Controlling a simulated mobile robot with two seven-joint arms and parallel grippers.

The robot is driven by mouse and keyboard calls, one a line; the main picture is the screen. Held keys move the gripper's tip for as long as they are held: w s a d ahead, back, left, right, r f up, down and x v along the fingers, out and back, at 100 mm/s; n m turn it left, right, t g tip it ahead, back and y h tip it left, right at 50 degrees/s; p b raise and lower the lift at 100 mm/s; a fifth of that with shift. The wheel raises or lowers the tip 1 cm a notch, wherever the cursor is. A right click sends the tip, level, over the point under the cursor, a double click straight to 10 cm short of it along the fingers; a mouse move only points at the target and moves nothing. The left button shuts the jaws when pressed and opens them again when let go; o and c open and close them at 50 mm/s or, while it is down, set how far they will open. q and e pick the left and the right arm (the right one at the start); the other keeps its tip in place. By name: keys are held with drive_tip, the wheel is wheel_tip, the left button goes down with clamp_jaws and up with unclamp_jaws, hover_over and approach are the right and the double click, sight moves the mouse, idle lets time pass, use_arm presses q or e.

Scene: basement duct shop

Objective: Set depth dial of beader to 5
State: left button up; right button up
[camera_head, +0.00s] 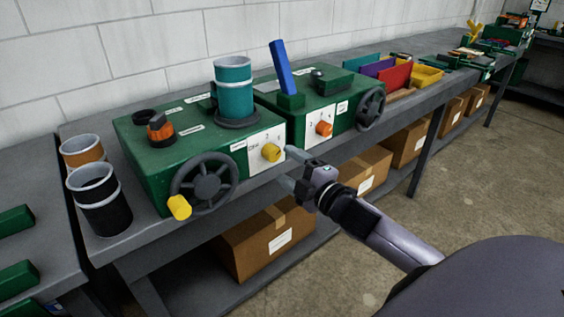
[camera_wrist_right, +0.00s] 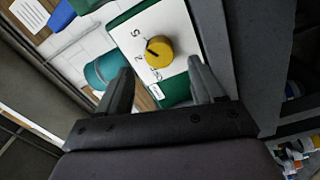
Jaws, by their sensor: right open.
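A green machine with a white dial plate carries a yellow dial (camera_head: 271,152) on its front. The dial also shows in the right wrist view (camera_wrist_right: 160,53), with a dark pointer mark toward the upper left and printed numbers beside it, one a 5. The exact setting is hard to read. A second green machine to the right has an orange dial (camera_head: 324,128). The name labels are too small to read, so I cannot tell which is the beader. My right gripper (camera_head: 284,167) is open and empty in front of the yellow dial, apart from it. My left gripper is out of view.
Both machines stand on a grey bench with dark handwheels (camera_head: 204,183) at their fronts. A yellow crank handle (camera_head: 179,207) sticks out at the left. Black and orange cans (camera_head: 98,200) stand left, coloured bins (camera_head: 393,76) right, cardboard boxes (camera_head: 265,240) below.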

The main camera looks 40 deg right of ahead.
drive_tip(key=shift+s+d, duration=0.1)
drive_tip(key=shift+s, duration=1)
drive_tip(key=shift+f, duration=0.15)
drive_tip(key=s+a+f+m+g, duration=0.2)
drive_tip(key=s+a+f+m, duration=0.2)
drive_tip(key=f, duration=0.4)
drive_tip(key=s+a+f+m+g, duration=0.3)
drive_tip(key=s+a+f+m, duration=0.2)
drive_tip(key=s+f, duration=0.3)
drive_tip(key=s+a+f+m+g+y, duration=0.1)
drive_tip(key=s+a+f+m+g, duration=0.1)
drive_tip(key=s+a+f+m, duration=0.2)
drive_tip(key=s+a+f, duration=0.1)
drive_tip(key=s+f, duration=0.2)
drive_tip(key=f, duration=0.1)
drive_tip(key=shift+s+a+f+g+p, duration=0.2)
drive_tip(key=shift+a+g+p, duration=0.1)
drive_tip(key=shift+g+p, duration=0.1)
